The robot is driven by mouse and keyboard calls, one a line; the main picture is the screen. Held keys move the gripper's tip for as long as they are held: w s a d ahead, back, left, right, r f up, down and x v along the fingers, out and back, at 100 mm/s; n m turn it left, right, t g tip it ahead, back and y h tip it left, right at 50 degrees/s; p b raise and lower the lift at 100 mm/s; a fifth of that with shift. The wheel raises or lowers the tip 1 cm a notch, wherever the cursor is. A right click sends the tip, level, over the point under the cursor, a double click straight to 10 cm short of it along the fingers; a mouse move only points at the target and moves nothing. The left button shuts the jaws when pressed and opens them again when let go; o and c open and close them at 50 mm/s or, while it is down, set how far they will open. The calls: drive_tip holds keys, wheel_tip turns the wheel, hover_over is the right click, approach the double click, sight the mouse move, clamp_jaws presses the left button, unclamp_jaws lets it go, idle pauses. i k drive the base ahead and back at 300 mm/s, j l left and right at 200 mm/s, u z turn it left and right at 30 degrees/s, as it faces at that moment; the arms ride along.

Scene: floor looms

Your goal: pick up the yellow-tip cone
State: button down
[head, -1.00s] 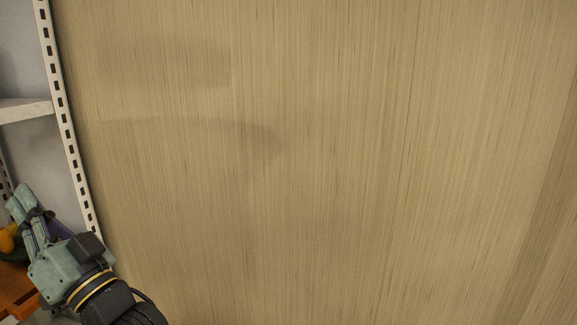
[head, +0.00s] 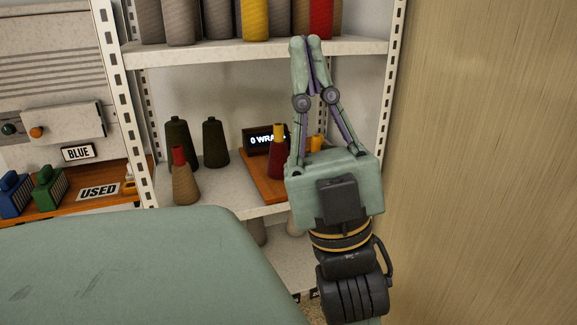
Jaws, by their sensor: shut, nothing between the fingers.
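A dark red cone with a yellow tip (head: 277,160) stands upright on an orange-brown board on the middle shelf. My gripper (head: 305,42) points up with its fingertips together, shut and empty. In the picture the fingertips lie above and to the right of the cone, in front of the upper shelf edge. A small yellow-orange thing (head: 317,142) shows behind my fingers; most of it is hidden, so I cannot tell what it is.
A brown cone with a red tip (head: 181,180) and two dark green cones (head: 214,143) stand left on the middle shelf (head: 218,186). A dark display (head: 262,140) sits behind the yellow-tip cone. Several large cones fill the upper shelf (head: 200,53). A wooden panel (head: 480,160) closes the right.

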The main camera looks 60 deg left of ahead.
sight(279, 155)
drive_tip(key=u, duration=1.2)
drive_tip(key=k+l+u, duration=0.15)
drive_tip(key=u, duration=0.15)
drive_tip(key=k+j, duration=0.05)
